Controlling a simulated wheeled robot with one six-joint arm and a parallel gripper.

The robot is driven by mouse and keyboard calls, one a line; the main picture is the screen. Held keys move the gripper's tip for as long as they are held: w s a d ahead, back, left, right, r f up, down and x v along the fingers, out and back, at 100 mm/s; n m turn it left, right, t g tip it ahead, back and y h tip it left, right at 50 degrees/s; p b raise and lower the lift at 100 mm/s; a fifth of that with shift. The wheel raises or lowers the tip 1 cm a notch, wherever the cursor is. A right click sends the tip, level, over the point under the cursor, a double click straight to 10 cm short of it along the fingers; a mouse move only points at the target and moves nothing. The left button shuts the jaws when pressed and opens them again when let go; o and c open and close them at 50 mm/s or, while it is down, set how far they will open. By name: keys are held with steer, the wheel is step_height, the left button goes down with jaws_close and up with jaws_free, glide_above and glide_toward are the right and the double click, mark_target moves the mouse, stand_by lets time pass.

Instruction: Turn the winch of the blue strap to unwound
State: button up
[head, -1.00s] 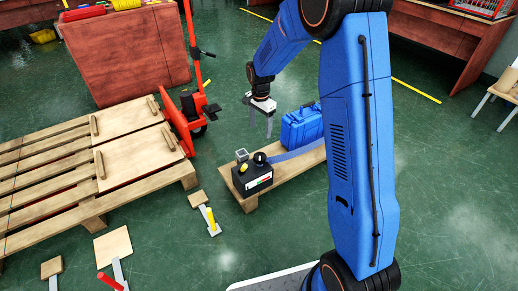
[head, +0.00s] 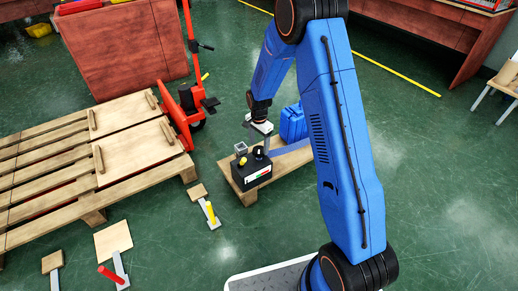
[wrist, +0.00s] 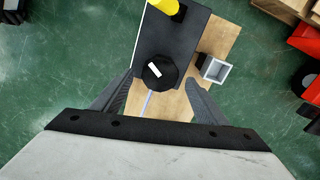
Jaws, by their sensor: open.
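The winch is a black box (head: 251,174) with a dark round knob (head: 258,153) on top, standing on a low wooden board. In the wrist view the knob (wrist: 160,72) has a white mark pointing up and left. The blue strap (head: 290,148) runs from the box along the board to a blue case (head: 293,123). My gripper (head: 264,139) is just above the knob in the head view. In the wrist view my gripper (wrist: 160,79) is open, one finger on each side of the knob, with gaps between; contact cannot be told.
A grey square cup (wrist: 214,69) sits close to the right finger. A yellow knob (wrist: 165,6) is on the box's far end. A wooden pallet (head: 92,216), a red pallet jack (head: 180,115) and small levers stand to the left.

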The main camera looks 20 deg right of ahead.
mark_target(259, 150)
steer(key=shift+f, duration=1.5)
steer(key=c, duration=1.1)
steer(key=shift+o, duration=0.2)
steer(key=shift+n, duration=0.3)
